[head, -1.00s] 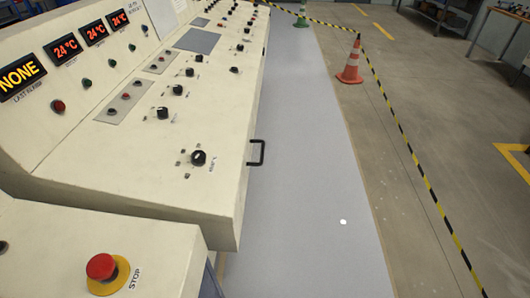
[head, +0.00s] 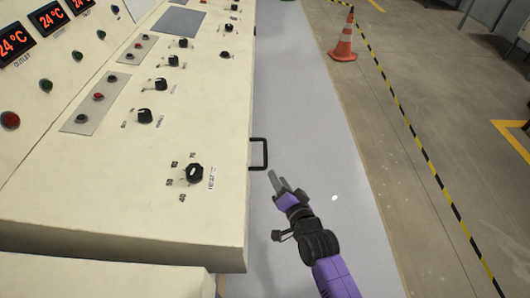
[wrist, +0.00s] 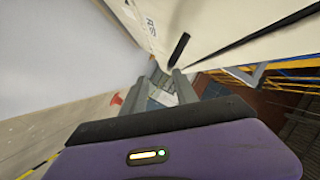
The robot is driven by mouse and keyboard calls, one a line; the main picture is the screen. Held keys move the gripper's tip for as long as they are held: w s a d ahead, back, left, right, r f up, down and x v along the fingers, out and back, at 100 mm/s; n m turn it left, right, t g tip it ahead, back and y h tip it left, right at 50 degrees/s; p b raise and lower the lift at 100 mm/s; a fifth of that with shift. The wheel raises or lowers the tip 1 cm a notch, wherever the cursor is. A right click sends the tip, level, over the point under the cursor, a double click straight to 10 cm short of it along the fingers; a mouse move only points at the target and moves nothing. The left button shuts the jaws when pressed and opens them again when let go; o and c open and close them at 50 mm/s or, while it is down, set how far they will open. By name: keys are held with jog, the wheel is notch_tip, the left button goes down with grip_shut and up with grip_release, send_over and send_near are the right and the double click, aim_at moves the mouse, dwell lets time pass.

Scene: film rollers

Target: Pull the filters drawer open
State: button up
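The black bar handle (head: 264,154) sticks out from the right-hand front face of the cream console. The drawer front it belongs to is hardly visible from above, and I cannot read a filters label. My gripper (head: 278,182) is just below and right of the handle in the head view, apart from it. In the wrist view the handle is a dark bar (wrist: 179,48) ahead of the fingers, close to the cream face. The two fingers of my gripper (wrist: 162,88) are spread with a gap between them and nothing in it.
The cream console (head: 100,200) fills the left, with knobs, buttons and red displays. A grey floor strip (head: 300,100) runs along it and is clear. An orange cone (head: 344,40) and black-yellow tape (head: 405,120) stand further right.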

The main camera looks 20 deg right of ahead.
jog(key=m, duration=0.1)
send_near(265, 150)
jog(key=f+x, duration=0.1)
jog(key=x, duration=0.2)
jog(key=shift+b+x, duration=0.7)
jog(key=shift+x, duration=2.75)
jog(key=shift+r, duration=0.15)
jog(key=shift+c, duration=0.2)
grip_shut()
